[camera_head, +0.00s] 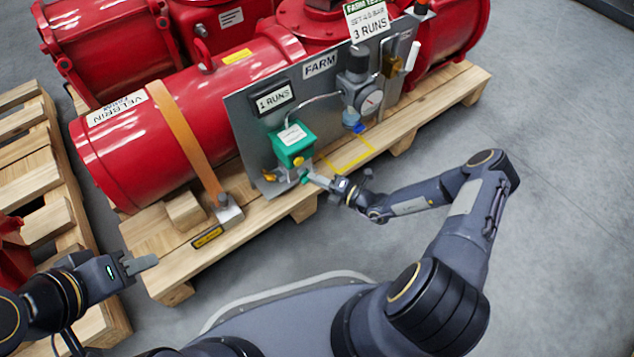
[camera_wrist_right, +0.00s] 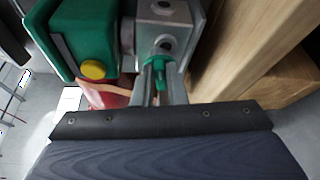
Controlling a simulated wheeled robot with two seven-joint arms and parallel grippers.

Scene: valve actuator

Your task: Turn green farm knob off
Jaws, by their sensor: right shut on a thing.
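The green farm knob (camera_wrist_right: 157,72) is small and sits on a grey metal valve block (camera_wrist_right: 165,28), below the green box. My right gripper (camera_wrist_right: 158,88) is shut on the knob, one finger on each side of it. In the head view the right gripper (camera_head: 310,179) reaches the knob from the right, under the green box (camera_head: 292,145) on the grey FARM panel (camera_head: 240,115). The fingers hide part of the knob. My left gripper (camera_head: 143,264) is at the lower left, away from the panel, and its fingertips look close together, but the gap is unclear.
A red actuator (camera_head: 125,150) lies strapped on a wooden pallet (camera_head: 225,235), whose edge is close to the right gripper. A gauge (camera_head: 371,102) and a blue knob (camera_head: 358,128) are on the panel to the right. Grey floor (camera_head: 540,170) is clear at the right.

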